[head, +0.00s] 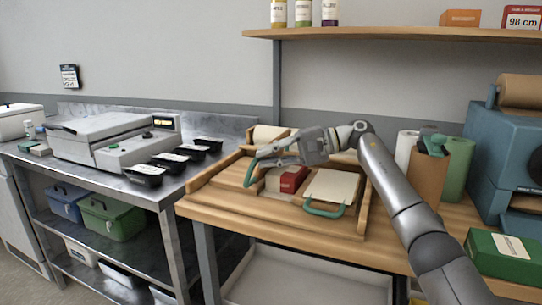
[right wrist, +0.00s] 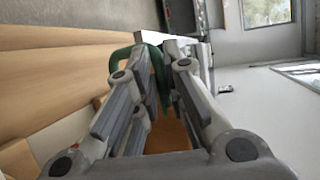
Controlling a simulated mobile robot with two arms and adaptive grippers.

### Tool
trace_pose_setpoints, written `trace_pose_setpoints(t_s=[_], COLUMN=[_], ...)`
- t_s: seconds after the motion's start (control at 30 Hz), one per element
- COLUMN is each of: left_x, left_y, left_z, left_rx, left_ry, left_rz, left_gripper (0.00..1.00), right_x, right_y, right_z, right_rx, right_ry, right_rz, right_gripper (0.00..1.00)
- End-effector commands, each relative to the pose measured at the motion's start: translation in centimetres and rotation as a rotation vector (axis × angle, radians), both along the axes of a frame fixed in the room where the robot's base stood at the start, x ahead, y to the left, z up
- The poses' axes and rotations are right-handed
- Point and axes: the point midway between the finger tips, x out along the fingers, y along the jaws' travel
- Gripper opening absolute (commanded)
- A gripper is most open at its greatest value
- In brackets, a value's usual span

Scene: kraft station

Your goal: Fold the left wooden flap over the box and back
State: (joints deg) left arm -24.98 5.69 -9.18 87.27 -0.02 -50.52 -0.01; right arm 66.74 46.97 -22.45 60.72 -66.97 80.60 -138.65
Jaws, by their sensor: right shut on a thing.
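The left wooden flap (head: 228,173) lies outward, about flat, on the left side of the wooden fixture. My right gripper (head: 258,163) is shut on the flap's green handle (head: 249,179), which also shows between the fingers in the right wrist view (right wrist: 125,53). A box with a red front (head: 286,182) sits in the middle of the fixture, to the right of the gripper; the gripper hides part of its top. A right flap with a cream top (head: 331,186) and a green handle (head: 324,212) is on the box's right. My left gripper is not in view.
The fixture stands on a wooden table (head: 225,213). A steel counter (head: 110,183) with a sealing machine (head: 112,137) and black trays is at left. Paper rolls, a blue dispenser (head: 505,145) and a green carton (head: 503,256) are at right. A shelf (head: 400,36) hangs above.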

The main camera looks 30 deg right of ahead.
Motion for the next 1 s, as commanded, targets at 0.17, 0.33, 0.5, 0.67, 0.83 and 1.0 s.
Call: trace_pose_setpoints(t_s=[0.17, 0.33, 0.5, 0.67, 0.83, 1.0], left_x=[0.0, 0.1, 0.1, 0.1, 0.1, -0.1], left_y=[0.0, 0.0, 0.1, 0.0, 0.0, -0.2], left_z=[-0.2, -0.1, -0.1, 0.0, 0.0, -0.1], left_rx=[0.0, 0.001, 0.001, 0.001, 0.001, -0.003], left_ry=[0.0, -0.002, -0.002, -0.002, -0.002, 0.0], left_rz=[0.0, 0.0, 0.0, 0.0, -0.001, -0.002], left_gripper=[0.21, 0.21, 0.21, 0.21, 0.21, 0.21], right_x=[0.1, 0.1, 0.1, 0.1, 0.1, 0.1], right_y=[0.5, 0.4, 0.3, 0.2, 0.1, 0.0], right_z=[-2.2, -1.9, -1.6, -1.4, -1.2, -0.4], right_rx=[-0.023, -0.022, -0.02, -0.018, -0.015, -0.014], right_ry=[0.038, 0.035, 0.029, 0.025, 0.022, 0.017], right_rz=[0.012, 0.008, 0.005, 0.004, 0.001, -0.001], right_gripper=[0.23, 0.34, 0.34, 0.34, 0.34, 0.34])
